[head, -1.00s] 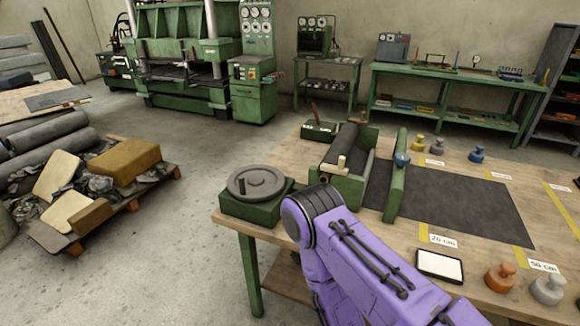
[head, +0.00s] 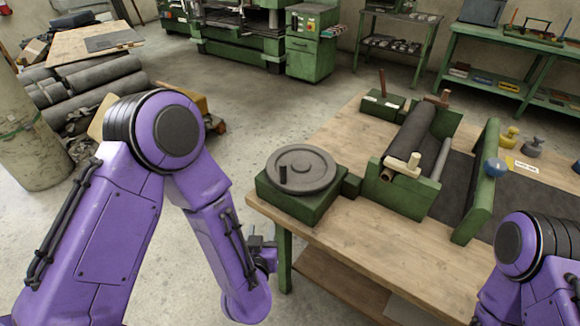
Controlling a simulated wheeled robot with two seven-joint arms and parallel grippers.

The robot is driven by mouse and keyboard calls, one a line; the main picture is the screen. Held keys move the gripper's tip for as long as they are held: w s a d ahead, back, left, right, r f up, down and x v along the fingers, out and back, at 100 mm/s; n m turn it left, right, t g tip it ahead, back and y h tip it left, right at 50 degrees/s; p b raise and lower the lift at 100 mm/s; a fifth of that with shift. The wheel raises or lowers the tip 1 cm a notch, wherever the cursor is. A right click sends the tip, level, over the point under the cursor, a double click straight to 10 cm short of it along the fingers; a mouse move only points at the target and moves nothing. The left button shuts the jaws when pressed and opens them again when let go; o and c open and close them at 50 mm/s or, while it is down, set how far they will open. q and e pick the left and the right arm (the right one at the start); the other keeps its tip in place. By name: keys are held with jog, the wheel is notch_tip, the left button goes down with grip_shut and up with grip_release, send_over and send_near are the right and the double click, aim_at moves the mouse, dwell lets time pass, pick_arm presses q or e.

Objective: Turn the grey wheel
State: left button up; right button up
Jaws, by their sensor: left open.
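The grey wheel (head: 311,161) lies flat on a green box at the near left corner of the wooden workbench. Its dark upright handle (head: 282,174) stands at the wheel's left side. My left arm comes in from the left, and its gripper (head: 264,246) is below and to the left of the wheel, beside the bench edge and apart from the wheel. The left gripper is open, small in the picture and partly hidden by my wrist. Of my right arm only a purple link shows at the lower right; its gripper is out of view.
A green roller stand with a dark roll (head: 411,140) is right of the wheel. A green upright guide (head: 480,185) stands over a dark sheet. A blue-knobbed piece (head: 496,167) is by the guide. The bench top (head: 390,245) in front is clear.

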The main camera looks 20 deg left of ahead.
aim_at(283, 169)
pick_arm(q)
jog(key=w+d+r+t+y, duration=0.1)
jog(key=w+d+r+t, duration=0.1)
jog(key=r, duration=0.4)
jog(key=w+d+r+t, duration=0.2)
jog(key=d+r, duration=0.1)
jog(key=r, duration=0.2)
jog(key=p+x, duration=0.1)
jog(key=x, duration=0.5)
jog(key=a+p+x, duration=0.1)
jog(key=x, duration=0.2)
jog(key=shift+w+p, duration=0.1)
jog(key=shift+p, duration=0.25)
jog(key=shift+w+f, duration=0.1)
jog(key=shift+w, duration=0.2)
jog(key=shift+c, duration=0.3)
jog(key=shift+a, duration=0.1)
grip_shut()
